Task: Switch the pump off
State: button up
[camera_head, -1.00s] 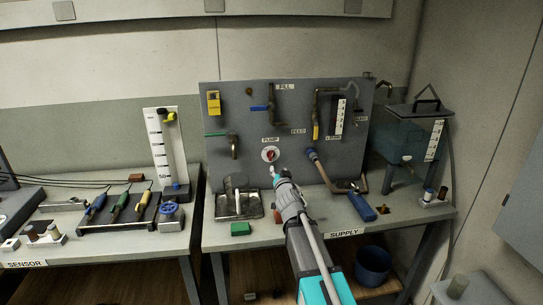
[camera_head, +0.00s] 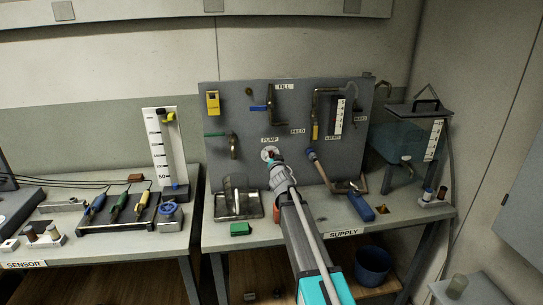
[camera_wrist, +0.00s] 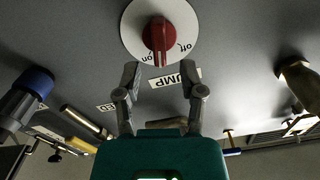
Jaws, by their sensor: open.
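The pump switch is a red knob (camera_wrist: 158,36) on a round white dial (camera_wrist: 183,18) marked "on" and "off". In the wrist view the knob's narrow end lies between the two marks, closer to "on". The PUMP label (camera_wrist: 175,78) shows upside down there. I cannot tell how far the tips are from the panel. In the head view my gripper (camera_head: 272,162) covers most of the dial (camera_head: 268,152), below the PUMP label (camera_head: 270,140).
A metal tray (camera_head: 250,208) and green block (camera_head: 240,229) lie on the supply bench (camera_head: 290,233). A clear tank (camera_head: 400,140) stands at right.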

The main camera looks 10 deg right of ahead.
jog(key=shift+w, duration=1)
grip_shut()
